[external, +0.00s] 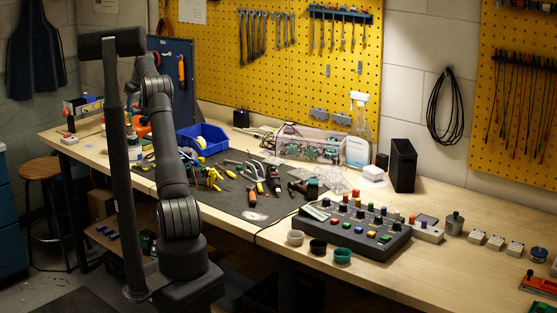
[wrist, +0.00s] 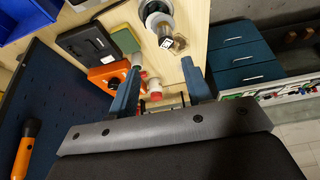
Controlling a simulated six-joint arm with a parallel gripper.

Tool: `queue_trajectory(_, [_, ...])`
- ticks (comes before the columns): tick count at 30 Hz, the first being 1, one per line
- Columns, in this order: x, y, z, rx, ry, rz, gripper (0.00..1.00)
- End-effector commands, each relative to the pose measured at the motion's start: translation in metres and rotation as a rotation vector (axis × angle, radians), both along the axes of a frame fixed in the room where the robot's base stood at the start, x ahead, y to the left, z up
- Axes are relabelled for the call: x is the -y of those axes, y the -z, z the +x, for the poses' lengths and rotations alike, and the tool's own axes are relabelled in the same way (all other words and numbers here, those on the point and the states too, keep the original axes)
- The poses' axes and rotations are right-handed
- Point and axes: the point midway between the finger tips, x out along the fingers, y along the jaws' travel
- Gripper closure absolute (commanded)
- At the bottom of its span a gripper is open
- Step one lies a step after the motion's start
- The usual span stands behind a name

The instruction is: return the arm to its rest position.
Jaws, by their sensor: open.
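My gripper (wrist: 160,82) shows in the wrist view with its two blue-grey fingers apart and nothing held between them. In the external view my dark arm (external: 172,180) rises from its base in front of the bench and bends at the top. The gripper cannot be made out clearly there. Past the fingers in the wrist view are an orange device (wrist: 107,76) and a small red-capped part (wrist: 155,88), close to the fingers in the picture. Whether they touch cannot be told.
The bench (external: 222,206) carries a blue bin (external: 203,139), a dark mat with hand tools, and a button panel (external: 352,229). A blue upright board (external: 180,67) stands behind the arm. Blue drawers (wrist: 246,57) lie beyond the bench edge in the wrist view.

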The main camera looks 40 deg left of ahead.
Motion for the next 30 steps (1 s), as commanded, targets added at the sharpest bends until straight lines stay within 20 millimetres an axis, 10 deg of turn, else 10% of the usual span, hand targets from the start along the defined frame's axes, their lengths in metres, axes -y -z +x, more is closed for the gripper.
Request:
queue_trajectory(14, [-0.001, 0.003, 0.0, -0.001, 0.0, -0.002, 0.54])
queue_trajectory(30, [-0.038, 0.093, 0.0, -0.002, -0.001, -0.004, 0.54])
